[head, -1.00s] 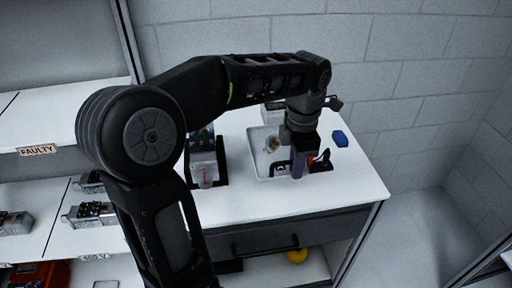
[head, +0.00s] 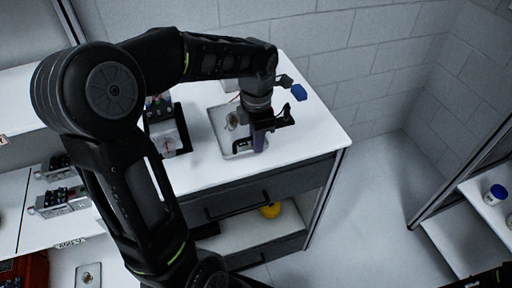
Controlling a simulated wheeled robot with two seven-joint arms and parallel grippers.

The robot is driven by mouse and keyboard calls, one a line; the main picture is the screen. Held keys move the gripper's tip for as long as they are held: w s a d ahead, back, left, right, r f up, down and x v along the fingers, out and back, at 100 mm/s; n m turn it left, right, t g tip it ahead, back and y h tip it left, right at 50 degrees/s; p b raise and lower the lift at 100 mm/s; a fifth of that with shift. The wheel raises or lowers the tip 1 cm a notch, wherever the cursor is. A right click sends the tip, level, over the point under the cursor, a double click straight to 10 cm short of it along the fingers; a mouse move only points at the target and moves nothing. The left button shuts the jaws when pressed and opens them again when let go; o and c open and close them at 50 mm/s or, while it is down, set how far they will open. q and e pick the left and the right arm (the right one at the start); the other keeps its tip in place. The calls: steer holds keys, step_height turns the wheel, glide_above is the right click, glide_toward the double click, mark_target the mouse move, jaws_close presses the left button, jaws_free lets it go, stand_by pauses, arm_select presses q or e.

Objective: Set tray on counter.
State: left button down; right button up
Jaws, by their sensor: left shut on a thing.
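A shallow pale grey tray (head: 217,122) is on the white counter (head: 318,128), with a black handle at its near edge. A small light-coloured item lies inside it. My left gripper (head: 258,146) points down at the tray's near edge and is shut on the black handle there. The gripper and wrist hide part of the tray's right side. Whether the tray's underside touches the counter is hard to tell. My right gripper is not in view.
A blue object (head: 298,92) lies at the counter's back right. A black-based device (head: 168,140) stands left of the tray. A drawer and a shelf with a yellow object (head: 270,210) are below. Another shelf holds a blue-capped jar (head: 495,193). The counter's front right is clear.

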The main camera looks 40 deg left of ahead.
arm_select(q)
steer(key=shift+f, duration=1.85)
steer(key=shift+f, duration=0.1)
steer(key=c, duration=1.5)
jaws_free()
step_height(320, 180, up, 12)
steer(key=shift+r, duration=0.1)
